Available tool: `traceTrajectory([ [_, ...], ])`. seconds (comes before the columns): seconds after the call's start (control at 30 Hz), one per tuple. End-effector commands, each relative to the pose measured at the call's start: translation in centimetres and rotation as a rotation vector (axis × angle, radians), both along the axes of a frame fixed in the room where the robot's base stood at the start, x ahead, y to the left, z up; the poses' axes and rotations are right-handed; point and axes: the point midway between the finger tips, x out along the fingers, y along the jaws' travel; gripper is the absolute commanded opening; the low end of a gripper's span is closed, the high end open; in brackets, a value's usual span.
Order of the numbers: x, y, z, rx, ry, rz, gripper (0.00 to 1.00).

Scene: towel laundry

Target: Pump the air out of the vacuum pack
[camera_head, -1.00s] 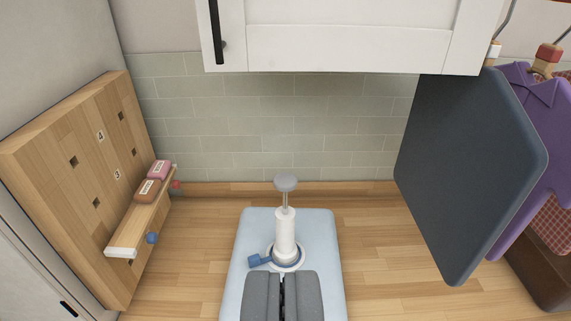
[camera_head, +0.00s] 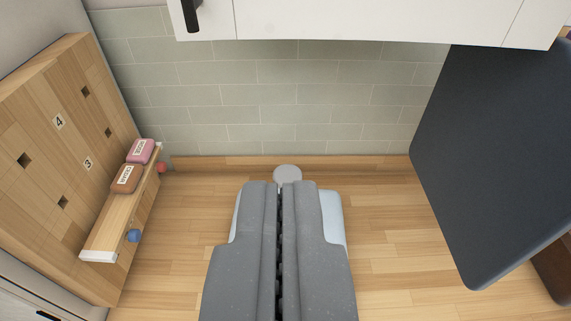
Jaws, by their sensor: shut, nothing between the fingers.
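The vacuum pack (camera_head: 333,217) is a pale blue flat pack on the wooden counter. Only its side edges show past my gripper. The pump's round grey handle top (camera_head: 288,174) shows just beyond my fingertips. The white pump body and the blue part at its base are hidden behind my gripper. My gripper (camera_head: 281,186) is shut with nothing between its fingers. Its tips overlap the pump handle in the picture, and I cannot tell whether they touch it.
A wooden board (camera_head: 60,150) with holes and numbers stands at the left. Its shelf (camera_head: 110,232) carries a pink block (camera_head: 141,150) and a brown block (camera_head: 126,179). A dark grey panel (camera_head: 500,150) hangs at the right. A white cabinet (camera_head: 370,20) is above. Bare counter (camera_head: 390,230) flanks the pack.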

Motion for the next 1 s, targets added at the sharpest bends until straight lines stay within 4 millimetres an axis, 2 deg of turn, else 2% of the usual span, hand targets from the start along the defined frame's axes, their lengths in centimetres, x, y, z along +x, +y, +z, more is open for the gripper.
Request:
traceTrajectory([
  [0.07,1.1,0.0,-0.2,-0.001,0.024,-0.002,0.0],
  [0.23,5.6,-0.1,-2.4,-0.005,0.137,-0.005,0.0],
  [0.4,10.8,-0.2,-6.5,-0.008,0.295,-0.007,0.0],
  [0.6,15.0,-0.4,-11.4,-0.005,0.45,-0.006,0.0],
  [0.8,16.9,-0.5,-14.4,-0.003,0.534,-0.004,0.0],
  [1.0,17.3,-0.5,-15.4,-0.003,0.555,-0.003,0.0],
])
